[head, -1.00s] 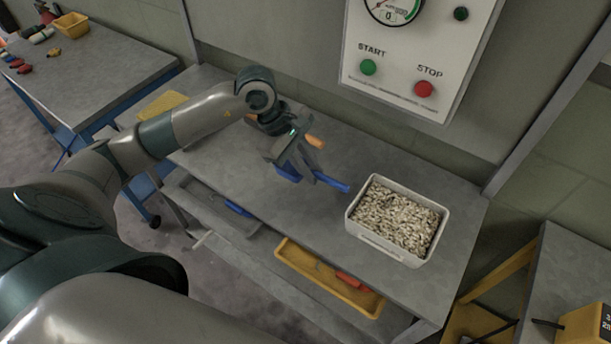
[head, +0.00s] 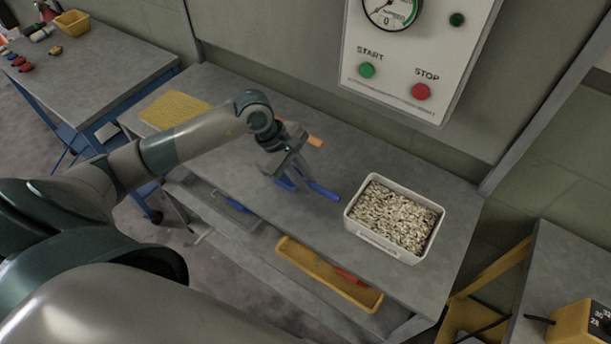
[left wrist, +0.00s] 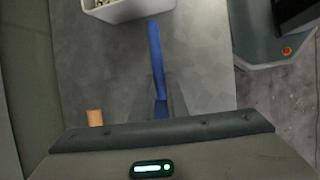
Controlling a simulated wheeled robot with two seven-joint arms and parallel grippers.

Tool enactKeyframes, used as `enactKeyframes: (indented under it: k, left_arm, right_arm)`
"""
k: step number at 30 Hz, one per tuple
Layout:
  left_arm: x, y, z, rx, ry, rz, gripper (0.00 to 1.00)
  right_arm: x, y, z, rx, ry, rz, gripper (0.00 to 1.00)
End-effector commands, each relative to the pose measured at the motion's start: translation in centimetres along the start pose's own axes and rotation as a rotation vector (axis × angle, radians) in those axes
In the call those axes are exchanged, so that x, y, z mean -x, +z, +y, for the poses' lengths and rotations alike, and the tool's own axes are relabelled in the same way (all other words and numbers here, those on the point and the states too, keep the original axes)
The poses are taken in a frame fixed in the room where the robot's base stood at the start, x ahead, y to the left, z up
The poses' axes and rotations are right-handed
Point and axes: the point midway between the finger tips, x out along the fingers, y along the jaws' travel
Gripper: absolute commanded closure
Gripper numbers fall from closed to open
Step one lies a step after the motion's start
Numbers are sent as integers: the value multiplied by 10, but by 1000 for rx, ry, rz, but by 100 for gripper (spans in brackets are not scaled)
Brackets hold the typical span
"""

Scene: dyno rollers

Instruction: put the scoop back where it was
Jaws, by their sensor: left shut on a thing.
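My left gripper (head: 299,182) is shut on the blue scoop (head: 324,191), low over the middle of the grey bench. One blue end of the scoop points right toward the white bin, and another blue part shows left of the fingers. In the left wrist view the scoop (left wrist: 154,45) is a long narrow blue strip running up from between the fingers toward the bin. The fingers hide part of it, and I cannot tell whether it touches the bench. My right gripper is not in view.
A white bin (head: 351,224) full of pale pieces stands right of the gripper. A wooden cylinder (head: 315,141) lies just behind it. A yellow mat (head: 175,108) is at the bench's left. A grey tray (head: 208,200) and a yellow tray (head: 300,262) sit below the front edge.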

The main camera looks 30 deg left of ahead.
Motion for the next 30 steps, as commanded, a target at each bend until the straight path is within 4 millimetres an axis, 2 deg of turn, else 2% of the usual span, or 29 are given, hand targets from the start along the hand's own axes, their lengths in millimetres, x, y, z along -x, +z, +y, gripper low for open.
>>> enactKeyframes:
  k: [11,12,14,15,28,30]
  left_arm:
    - [-3,-2,0,-1,1,0,100]
    - [-3,-2,0,-1,1,0,84]
    - [-2,-1,0,0,1,0,70]
    - [-2,-1,0,0,1,0,68]
    - [1,0,0,0,1,0,68]
    - [4,-2,1,-1,3,1,68]
  right_arm:
    - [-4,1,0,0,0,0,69]
    - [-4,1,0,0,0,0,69]
    - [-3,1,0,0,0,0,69]
    - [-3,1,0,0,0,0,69]
    - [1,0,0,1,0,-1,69]
    - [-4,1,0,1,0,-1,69]
